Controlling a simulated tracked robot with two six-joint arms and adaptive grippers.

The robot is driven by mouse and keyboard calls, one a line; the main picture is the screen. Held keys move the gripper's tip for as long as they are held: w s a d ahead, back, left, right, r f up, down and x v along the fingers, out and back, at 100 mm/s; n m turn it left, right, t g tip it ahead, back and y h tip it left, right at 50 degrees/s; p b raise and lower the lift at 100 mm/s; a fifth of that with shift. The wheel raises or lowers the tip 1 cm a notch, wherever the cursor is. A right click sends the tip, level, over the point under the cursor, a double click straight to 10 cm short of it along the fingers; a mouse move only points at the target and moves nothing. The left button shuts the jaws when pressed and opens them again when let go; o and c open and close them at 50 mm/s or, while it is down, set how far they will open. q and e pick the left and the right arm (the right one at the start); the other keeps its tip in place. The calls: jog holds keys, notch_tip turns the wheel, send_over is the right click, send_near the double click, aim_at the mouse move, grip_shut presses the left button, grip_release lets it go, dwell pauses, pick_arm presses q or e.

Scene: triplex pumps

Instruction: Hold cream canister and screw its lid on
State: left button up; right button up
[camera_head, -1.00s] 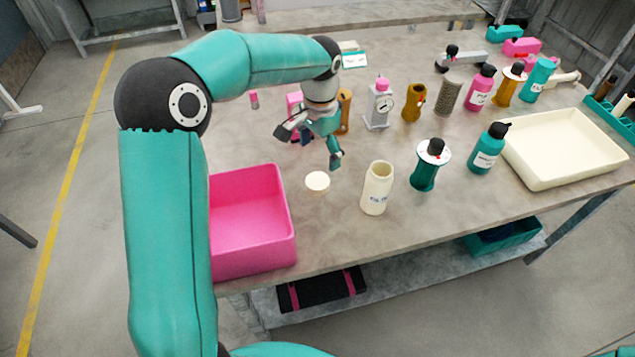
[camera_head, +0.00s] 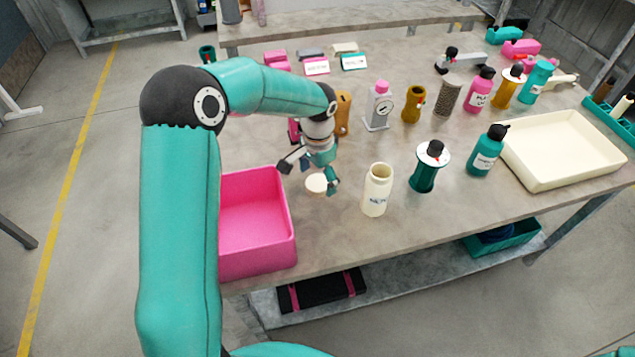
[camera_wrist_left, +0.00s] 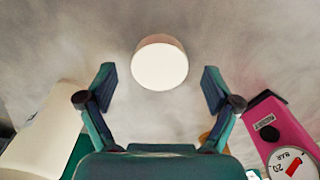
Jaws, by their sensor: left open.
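The cream canister (camera_head: 376,190) stands upright and open-topped on the table, with a label on its front. Its round cream lid (camera_head: 316,184) lies flat on the table to the left of the canister. My left gripper (camera_head: 309,175) is open and empty, low over the lid, its fingers to either side in the head view. In the left wrist view the lid (camera_wrist_left: 160,63) sits centred between the spread fingers, a little beyond their tips (camera_wrist_left: 159,88). My right gripper is not in view.
A pink bin (camera_head: 256,222) stands left of the lid, under my left arm. A cream tray (camera_head: 560,150) is at the right.

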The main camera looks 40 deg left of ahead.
aim_at(318, 182)
pick_arm(q)
jog(key=shift+f, duration=0.7)
jog(key=shift+c, duration=0.3)
jog(key=c, duration=1)
jog(key=shift+o, duration=0.2)
jog(key=shift+r, duration=0.15)
notch_tip(318, 182, up, 20)
jog(key=shift+p, duration=0.3)
